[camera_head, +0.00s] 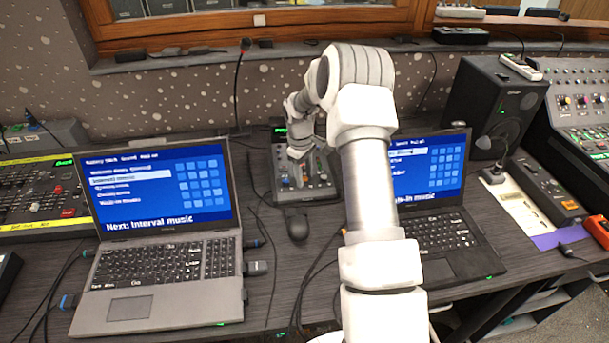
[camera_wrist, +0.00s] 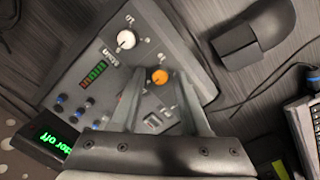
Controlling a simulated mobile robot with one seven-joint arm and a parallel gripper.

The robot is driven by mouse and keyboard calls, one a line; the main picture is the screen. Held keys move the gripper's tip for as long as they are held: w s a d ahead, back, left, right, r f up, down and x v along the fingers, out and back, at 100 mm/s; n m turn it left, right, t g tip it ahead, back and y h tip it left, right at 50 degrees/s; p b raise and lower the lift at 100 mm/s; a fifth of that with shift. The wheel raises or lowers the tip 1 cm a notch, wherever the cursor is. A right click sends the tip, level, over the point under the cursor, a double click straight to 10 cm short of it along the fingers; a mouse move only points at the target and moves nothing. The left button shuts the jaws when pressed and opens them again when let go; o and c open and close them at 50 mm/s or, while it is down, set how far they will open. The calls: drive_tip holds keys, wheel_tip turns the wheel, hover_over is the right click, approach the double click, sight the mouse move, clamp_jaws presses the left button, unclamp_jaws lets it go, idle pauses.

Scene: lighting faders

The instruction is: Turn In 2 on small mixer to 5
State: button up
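The small mixer (camera_head: 322,188) stands at the back of the desk between two laptops, partly hidden by my arm. In the wrist view the grey mixer panel (camera_wrist: 188,60) shows a white knob (camera_wrist: 125,39), an orange knob (camera_wrist: 160,77), several small blue-topped knobs (camera_wrist: 83,103) and a lit level meter (camera_wrist: 95,74). Its labels are too small to tell which knob is In 2. My gripper (camera_wrist: 162,82) is open above the panel, its two fingers apart. The orange knob appears between the fingertips; I cannot tell whether they touch it. In the head view my gripper (camera_head: 298,172) points down over the mixer.
A black mouse (camera_head: 296,224) lies in front of the mixer. The left laptop (camera_head: 160,270) and right laptop (camera_head: 440,235) flank it, with cables between. A microphone (camera_head: 240,75) stands behind. A box with a green display (camera_wrist: 52,140) sits beside the mixer.

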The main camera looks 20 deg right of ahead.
drive_tip(key=shift+o, duration=0.4)
wheel_tip(320, 180, up, 17)
drive_tip(key=a+p, duration=0.1)
drive_tip(key=shift+a+r+p, duration=0.2)
drive_tip(key=shift+p, duration=0.2)
drive_tip(key=shift+s+f, duration=0.1)
drive_tip(key=shift+s, duration=0.1)
